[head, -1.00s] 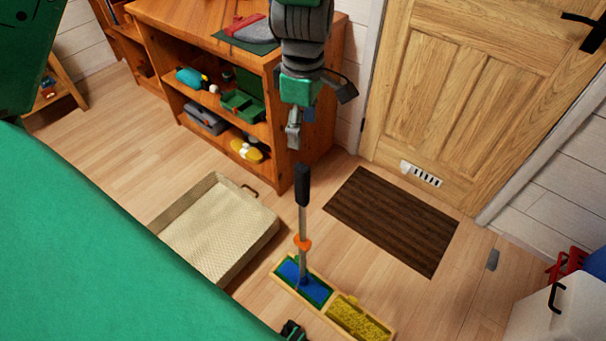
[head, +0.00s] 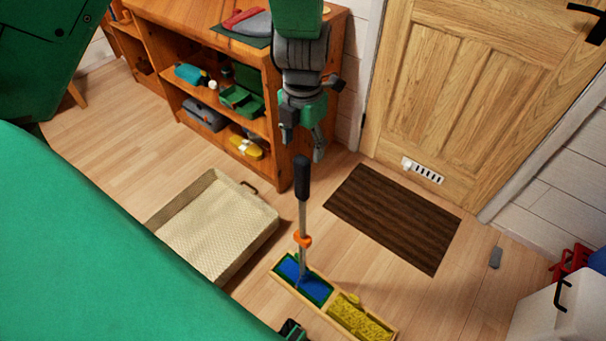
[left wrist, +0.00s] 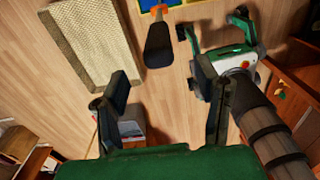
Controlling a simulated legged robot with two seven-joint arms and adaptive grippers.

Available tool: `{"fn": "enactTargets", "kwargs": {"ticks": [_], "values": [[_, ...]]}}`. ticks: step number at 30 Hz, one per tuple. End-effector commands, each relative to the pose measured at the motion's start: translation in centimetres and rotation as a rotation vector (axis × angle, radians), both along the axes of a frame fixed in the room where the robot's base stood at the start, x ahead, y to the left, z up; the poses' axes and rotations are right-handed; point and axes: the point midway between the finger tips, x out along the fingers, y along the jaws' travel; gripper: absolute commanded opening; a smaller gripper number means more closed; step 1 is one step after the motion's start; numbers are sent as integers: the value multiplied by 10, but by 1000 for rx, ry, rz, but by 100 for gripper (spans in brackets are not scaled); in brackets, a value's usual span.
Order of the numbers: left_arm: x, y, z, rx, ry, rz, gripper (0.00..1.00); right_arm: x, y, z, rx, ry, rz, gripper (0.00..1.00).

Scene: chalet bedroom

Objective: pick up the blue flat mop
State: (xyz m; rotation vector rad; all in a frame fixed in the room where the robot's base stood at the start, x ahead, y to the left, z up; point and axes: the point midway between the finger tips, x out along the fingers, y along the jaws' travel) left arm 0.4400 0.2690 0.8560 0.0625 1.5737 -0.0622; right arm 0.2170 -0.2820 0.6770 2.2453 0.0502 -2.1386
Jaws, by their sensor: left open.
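The blue flat mop (head: 302,230) stands upright, its blue head in a yellow-edged tray (head: 316,299) on the floor. Its handle has a black grip and an orange collar. My left gripper (head: 303,143) is open and empty, above the grip's top in the head view. In the left wrist view the grip (left wrist: 158,46) shows past the spread fingers (left wrist: 160,75), apart from them.
A yellow pad (head: 358,316) fills the tray's other part. A cream shallow box (head: 215,222) lies left of the mop. A wooden shelf (head: 270,160) with several items stands behind. A dark mat (head: 393,219) lies before the door (head: 475,95). A white bin (head: 545,310) stands right.

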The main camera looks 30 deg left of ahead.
Motion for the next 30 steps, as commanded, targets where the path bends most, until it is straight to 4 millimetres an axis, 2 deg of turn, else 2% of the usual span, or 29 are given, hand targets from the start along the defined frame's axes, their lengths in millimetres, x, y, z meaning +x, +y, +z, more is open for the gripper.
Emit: {"fn": "enactTargets", "kwargs": {"ticks": [2, 8, 18, 25, 30], "values": [[0, 0, -9, 0, 0, -1, 57, 0, 0, -3, 0, 0, 0, 74], [0, 0, -19, -1, -1, -1, 57, 0, 0, -5, 0, 0, 0, 74], [0, 2, -64, 0, 0, -1, 57, 0, 0, -16, 0, 0, 0, 74], [0, 2, -65, 0, -2, -1, 57, 0, 0, -16, 0, 0, 0, 74], [0, 2, -65, 0, -2, -1, 0, 0, 0, -16, 0, 0, 0, 74]]}}
